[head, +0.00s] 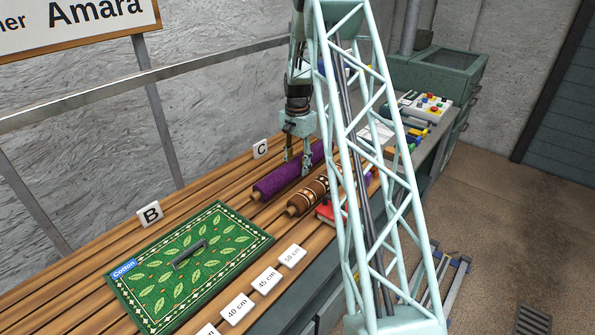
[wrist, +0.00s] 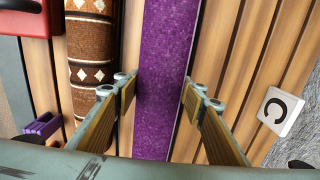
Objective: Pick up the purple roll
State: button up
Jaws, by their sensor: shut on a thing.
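The purple roll (head: 276,182) lies lengthwise on the slatted wooden table in the head view. My gripper (head: 297,160) is down over it, with one finger on each side, and is shut on it. In the wrist view the purple roll (wrist: 167,45) runs from top to bottom through the middle, between the two fingers of my gripper (wrist: 158,92). The part of the roll behind my gripper is partly hidden in the head view.
A brown patterned roll (head: 308,196) lies close beside the purple one. A green leaf rug (head: 230,232) with a dark handled tool (head: 190,254) lies at front left. Tiles marked B (head: 149,214) and C (head: 260,148) stand along the back.

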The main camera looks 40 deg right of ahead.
aim_at(298, 159)
jog(key=shift+r, duration=3.2)
